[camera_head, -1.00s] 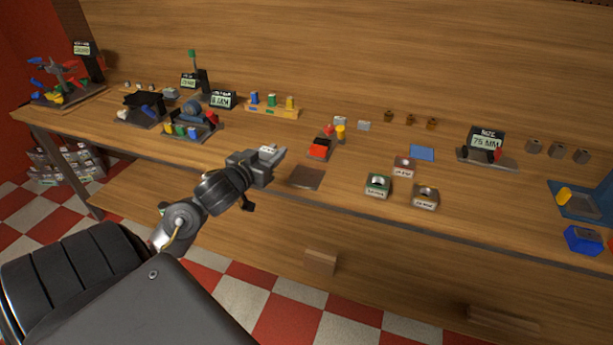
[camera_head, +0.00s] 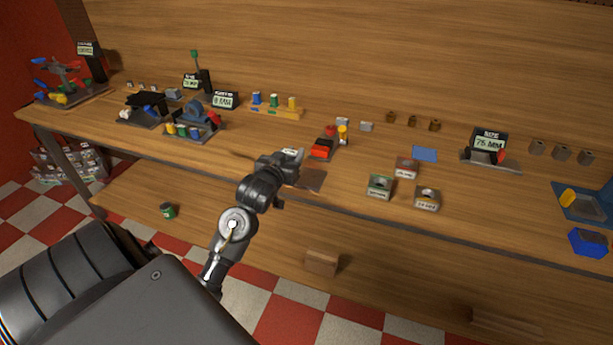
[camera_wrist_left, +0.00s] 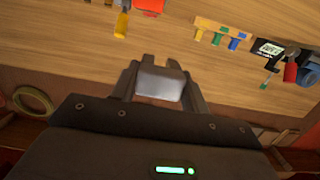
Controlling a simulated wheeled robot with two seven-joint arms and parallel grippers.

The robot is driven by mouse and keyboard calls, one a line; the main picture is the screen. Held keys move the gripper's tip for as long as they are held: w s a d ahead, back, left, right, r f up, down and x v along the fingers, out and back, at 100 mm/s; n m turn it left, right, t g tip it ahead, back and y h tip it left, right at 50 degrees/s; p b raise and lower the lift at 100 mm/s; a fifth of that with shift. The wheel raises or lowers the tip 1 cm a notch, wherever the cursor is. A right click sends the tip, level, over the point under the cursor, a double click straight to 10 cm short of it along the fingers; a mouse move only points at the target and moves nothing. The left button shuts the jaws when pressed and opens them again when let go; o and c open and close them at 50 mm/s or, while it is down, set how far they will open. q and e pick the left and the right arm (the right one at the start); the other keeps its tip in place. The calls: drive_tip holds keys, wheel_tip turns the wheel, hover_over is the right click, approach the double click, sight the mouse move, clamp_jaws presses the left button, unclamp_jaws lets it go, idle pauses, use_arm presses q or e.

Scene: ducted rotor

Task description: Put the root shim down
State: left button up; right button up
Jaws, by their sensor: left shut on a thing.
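The root shim (camera_wrist_left: 160,82), a plain light grey block, sits between the two fingers of my left gripper (camera_wrist_left: 158,90) in the left wrist view. The gripper is shut on the shim, which the fingers largely hide in the head view. I cannot tell the exact height of the shim above the bench. My right gripper is in neither view.
A red and black block (camera_head: 322,149) stands just behind the plate. Labelled blocks in green (camera_head: 380,187), grey (camera_head: 427,199) and red (camera_head: 406,167) stand to the right. A fixture with coloured pegs (camera_head: 193,128) stands to the left. Bare wood lies between.

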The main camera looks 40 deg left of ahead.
use_arm(q)
hover_over(306, 180)
drive_tip(key=f, duration=0.5)
drive_tip(key=shift+s+a+f, duration=0.1)
drive_tip(key=shift+s+f, duration=0.05)
drive_tip(key=shift+s, duration=0.05)
drive_tip(key=f+p, duration=0.2)
drive_tip(key=shift+w+f, duration=0.3)
drive_tip(key=shift+f, duration=0.3)
drive_tip(key=shift+s, duration=0.1)
drive_tip(key=shift+f, duration=0.1)
drive_tip(key=shift+f, duration=0.25)
drive_tip(key=o, duration=1)
